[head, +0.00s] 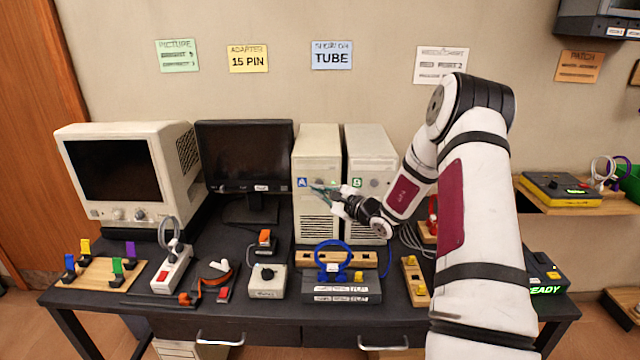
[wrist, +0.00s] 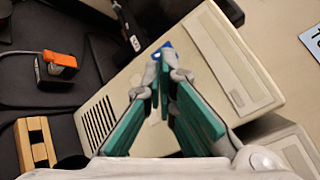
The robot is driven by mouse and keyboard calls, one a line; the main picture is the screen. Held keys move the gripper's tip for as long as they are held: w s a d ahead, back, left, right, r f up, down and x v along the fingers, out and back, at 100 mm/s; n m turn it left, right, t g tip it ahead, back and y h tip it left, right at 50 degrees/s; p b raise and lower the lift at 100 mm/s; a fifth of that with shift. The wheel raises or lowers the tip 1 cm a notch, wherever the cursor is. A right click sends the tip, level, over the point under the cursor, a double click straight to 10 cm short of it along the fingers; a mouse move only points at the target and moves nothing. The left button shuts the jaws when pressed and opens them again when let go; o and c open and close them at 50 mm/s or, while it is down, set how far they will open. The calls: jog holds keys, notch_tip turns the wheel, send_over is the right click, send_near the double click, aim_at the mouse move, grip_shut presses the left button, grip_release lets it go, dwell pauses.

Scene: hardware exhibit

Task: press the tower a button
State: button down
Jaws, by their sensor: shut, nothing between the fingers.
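Tower A (head: 318,150) is a beige computer case standing upright at the back middle of the table, with a blue A label (head: 302,182) on its front. My gripper (head: 318,189) is shut and empty, its teal fingertips in front of that face, just right of and below the label. In the wrist view, the tower (wrist: 215,55) lies tilted across the picture, and my gripper (wrist: 166,62) points at its front near the partly hidden blue label (wrist: 168,48). The fingers hide the tower's button. I cannot tell whether the tips touch the face.
Tower B (head: 371,150) with a green label stands close on the right. A dark monitor (head: 245,155) stands on the left. A black box with a blue ring (head: 333,262) and a grey switch box (head: 267,280) sit in front. An orange plug (wrist: 60,60) shows in the wrist view.

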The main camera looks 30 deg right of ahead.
jog(key=s+a, duration=0.1)
jog(key=s+a+p, duration=0.1)
jog(key=s, duration=0.1)
jog(key=shift+s+a, duration=0.15)
dwell(0.5)
